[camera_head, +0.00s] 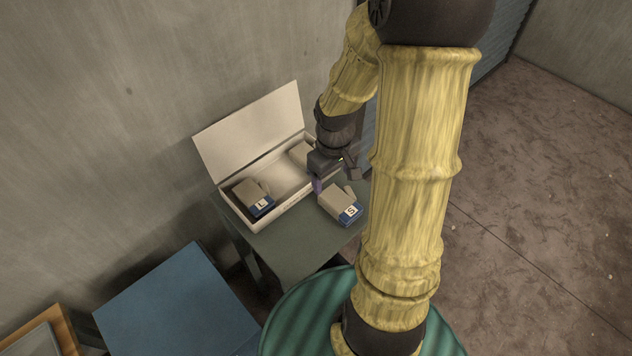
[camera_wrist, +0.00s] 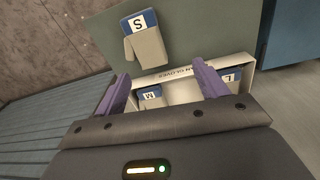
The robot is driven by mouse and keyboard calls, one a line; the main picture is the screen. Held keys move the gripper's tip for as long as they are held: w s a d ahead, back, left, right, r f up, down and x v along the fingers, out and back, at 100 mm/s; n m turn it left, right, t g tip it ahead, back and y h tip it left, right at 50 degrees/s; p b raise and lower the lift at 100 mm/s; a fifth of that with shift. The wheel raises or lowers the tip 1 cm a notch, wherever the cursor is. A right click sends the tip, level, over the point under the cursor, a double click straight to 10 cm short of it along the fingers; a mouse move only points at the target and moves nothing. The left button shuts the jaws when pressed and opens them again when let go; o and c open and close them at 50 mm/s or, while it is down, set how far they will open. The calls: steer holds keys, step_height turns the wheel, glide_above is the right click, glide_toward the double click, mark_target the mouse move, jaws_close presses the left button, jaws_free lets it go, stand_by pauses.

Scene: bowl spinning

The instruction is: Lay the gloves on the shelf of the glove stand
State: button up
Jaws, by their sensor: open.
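A grey glove with a blue-and-white S label (camera_head: 340,205) lies on the grey-green tabletop (camera_head: 290,250), outside the open white box (camera_head: 280,210). In the wrist view the S glove (camera_wrist: 147,43) is beyond my fingers. The box front carries lettering ending in "GLOVES". An L-labelled glove (camera_head: 250,196) is in the box's left part. Another glove (camera_head: 301,153) is in its far right part; its M label (camera_wrist: 152,95) shows in the wrist view. My gripper (camera_head: 334,182) is open and empty, above the box's right front, close to the S glove. I cannot tell which part is the stand's shelf.
The box's lid (camera_head: 250,130) stands raised at the back, near the wall. A lower blue surface (camera_head: 175,305) is at the left front, beside a wood-framed item (camera_head: 42,335). The tabletop in front of the box is bare. Open floor (camera_head: 550,200) is at the right.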

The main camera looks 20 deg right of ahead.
steer(key=s+a+r+m+t, duration=0.2)
steer(key=s+a+r, duration=0.3)
steer(key=a, duration=0.3)
steer(key=shift+r+m, duration=0.45)
steer(key=shift+m, duration=0.05)
steer(key=shift+a, duration=0.1)
stand_by(0.4)
steer(key=shift+a, duration=0.2)
stand_by(0.5)
